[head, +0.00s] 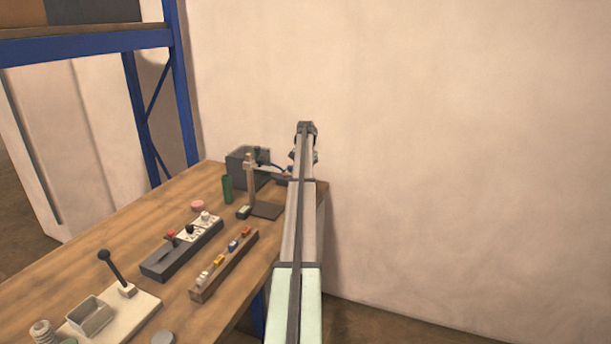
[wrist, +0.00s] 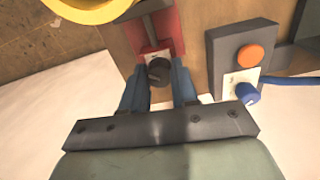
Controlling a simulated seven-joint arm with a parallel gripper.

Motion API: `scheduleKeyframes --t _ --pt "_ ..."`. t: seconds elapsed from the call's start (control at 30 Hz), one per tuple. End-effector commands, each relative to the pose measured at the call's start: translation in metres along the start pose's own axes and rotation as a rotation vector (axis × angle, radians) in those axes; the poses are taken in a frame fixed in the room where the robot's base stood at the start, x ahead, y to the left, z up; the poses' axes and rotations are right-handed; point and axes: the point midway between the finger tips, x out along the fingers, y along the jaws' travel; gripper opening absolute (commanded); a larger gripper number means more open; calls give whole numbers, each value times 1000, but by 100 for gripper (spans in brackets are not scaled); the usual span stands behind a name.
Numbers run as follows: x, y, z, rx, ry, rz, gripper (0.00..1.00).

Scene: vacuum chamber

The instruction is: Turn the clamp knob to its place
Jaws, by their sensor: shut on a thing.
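In the wrist view a black round knob (wrist: 158,71), which I take to be the clamp knob, sits by a small white plate at the end of a red part (wrist: 168,33). My gripper (wrist: 159,88) has its two blue fingers on either side of the knob and is shut on it. Part of the knob and its mount is hidden by the fingers and the view angle. In the head view my arm hides the gripper and the knob.
Right of the fingers in the wrist view is a grey box (wrist: 228,45) with an orange button (wrist: 250,56), a blue knob (wrist: 246,94) and blue cable. A yellow rounded thing (wrist: 95,8) is at top left. The wooden table (head: 120,250) holds a stand (head: 250,180) and several-switch strip (head: 182,250).

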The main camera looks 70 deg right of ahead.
Motion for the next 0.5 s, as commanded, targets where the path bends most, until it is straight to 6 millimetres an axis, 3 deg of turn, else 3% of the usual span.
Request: scheduleKeyframes --t 0.33,0.37,0.5 --pt "-1 0 0 1 1 -1 0" --pt "-1 0 0 1 1 -1 32" --pt "0 0 0 0 1 -1 39"
